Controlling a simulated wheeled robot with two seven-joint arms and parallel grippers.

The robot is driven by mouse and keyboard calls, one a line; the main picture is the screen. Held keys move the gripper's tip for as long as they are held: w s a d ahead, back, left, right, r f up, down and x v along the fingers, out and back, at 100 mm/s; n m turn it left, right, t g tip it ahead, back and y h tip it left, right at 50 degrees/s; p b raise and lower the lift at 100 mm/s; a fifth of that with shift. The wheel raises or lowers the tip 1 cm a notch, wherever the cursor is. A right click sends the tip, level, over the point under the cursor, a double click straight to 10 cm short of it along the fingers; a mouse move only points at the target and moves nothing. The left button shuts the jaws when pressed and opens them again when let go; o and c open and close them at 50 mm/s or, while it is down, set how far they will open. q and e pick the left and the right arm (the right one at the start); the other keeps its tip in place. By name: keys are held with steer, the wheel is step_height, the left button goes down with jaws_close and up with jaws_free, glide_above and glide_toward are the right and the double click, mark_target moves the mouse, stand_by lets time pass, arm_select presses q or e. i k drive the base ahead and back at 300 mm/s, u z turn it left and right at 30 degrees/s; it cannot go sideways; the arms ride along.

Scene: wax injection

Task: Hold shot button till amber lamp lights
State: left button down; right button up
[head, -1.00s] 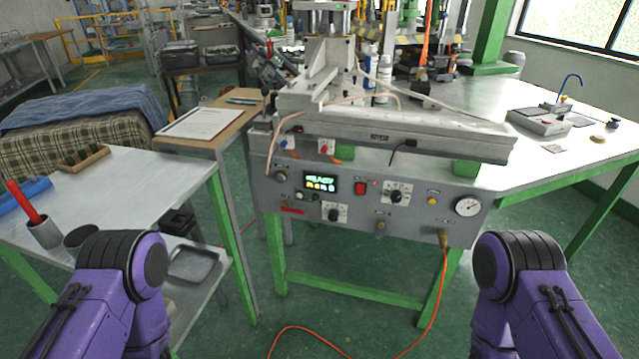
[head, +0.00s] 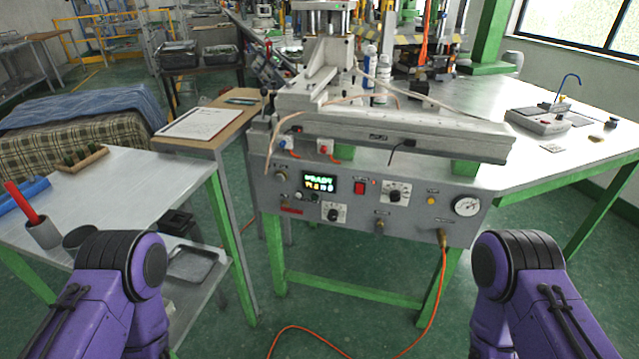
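The grey wax injector's front panel (head: 300,218) faces me at the centre. The labels are too small to read. Neither gripper is in view; only my purple arm links show at the bottom corners.
An orange hose (head: 441,290) hangs from the panel to the floor. A metal side table (head: 130,190) stands left, with a grey cup (head: 43,233) on it. A clipboard (head: 200,123) lies behind it. The space directly before the panel is clear.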

mark_target(281, 178)
steer(key=k, duration=1.3)
steer(key=z, duration=0.7)
steer(key=i, duration=0.85)
steer(key=z, duration=0.5)
steer(key=i, duration=0.95)
steer(key=u, duration=0.9)
steer(key=i, duration=0.6)
steer(key=u, duration=0.5)
